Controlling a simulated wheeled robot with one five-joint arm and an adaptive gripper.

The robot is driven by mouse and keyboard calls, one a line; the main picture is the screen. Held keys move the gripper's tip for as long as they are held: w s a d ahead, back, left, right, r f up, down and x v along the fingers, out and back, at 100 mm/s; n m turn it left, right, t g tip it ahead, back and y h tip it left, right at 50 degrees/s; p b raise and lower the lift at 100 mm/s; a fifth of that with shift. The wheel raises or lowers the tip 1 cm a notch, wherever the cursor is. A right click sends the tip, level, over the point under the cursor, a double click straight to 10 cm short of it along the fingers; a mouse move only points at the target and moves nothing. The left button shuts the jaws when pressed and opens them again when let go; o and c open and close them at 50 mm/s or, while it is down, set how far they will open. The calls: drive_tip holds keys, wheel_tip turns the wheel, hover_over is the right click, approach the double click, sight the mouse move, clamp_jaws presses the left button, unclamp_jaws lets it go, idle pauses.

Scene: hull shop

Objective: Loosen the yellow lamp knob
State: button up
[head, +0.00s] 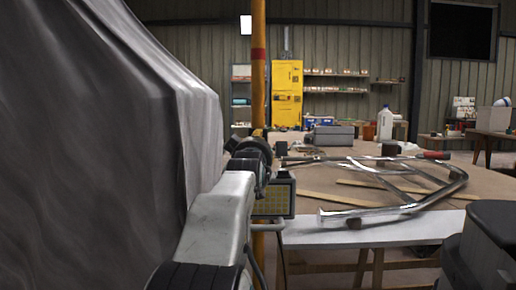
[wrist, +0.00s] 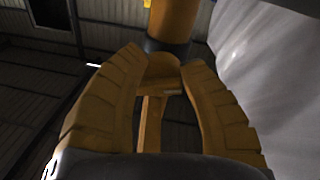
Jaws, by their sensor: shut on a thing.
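The work lamp (head: 272,197) with its lit-panel face hangs beside a yellow pole (head: 258,60) in the head view. My arm reaches up to the pole just above the lamp, and its end hides the knob there. In the wrist view the two stepped yellow fingers of my gripper (wrist: 164,64) close in on a small yellow piece, which looks like the lamp knob (wrist: 163,72). It sits between the fingertips, just below a dark collar (wrist: 168,50) on the pole. The knob's turn angle cannot be told.
A grey draped cover (head: 100,140) fills the left, close to my arm. A wooden table (head: 400,180) with a bent metal tube frame (head: 395,207) stands to the right. A yellow cabinet (head: 286,85) and shelves stand at the back.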

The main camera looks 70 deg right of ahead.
drive_tip(key=shift+w+d+f, duration=0.1)
drive_tip(key=shift+f, duration=0.25)
drive_tip(key=o, duration=1.2)
drive_tip(key=shift+r, duration=0.2)
drive_tip(key=shift+o, duration=0.2)
drive_tip(key=r+v, duration=0.1)
drive_tip(key=v, duration=1.1)
drive_tip(key=shift+f, duration=0.45)
